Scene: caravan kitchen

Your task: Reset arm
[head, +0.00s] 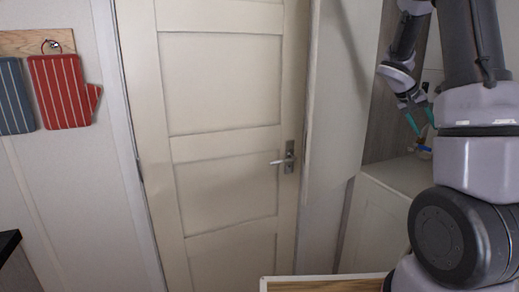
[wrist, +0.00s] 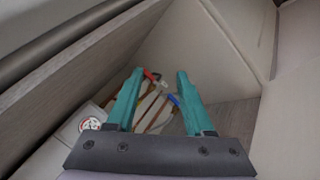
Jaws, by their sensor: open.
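My gripper (head: 420,122) is at the upper right in the head view, pointing down above a light counter. Its two teal fingers are apart. In the wrist view my gripper (wrist: 158,88) is open, with nothing clearly held between the fingers.
A closed cream door (head: 220,150) with a metal handle (head: 287,160) fills the middle. Red (head: 63,92) and blue-grey (head: 14,97) mitts hang at left. A cream cabinet (head: 375,225) stands under my gripper. Panels stand close around my gripper.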

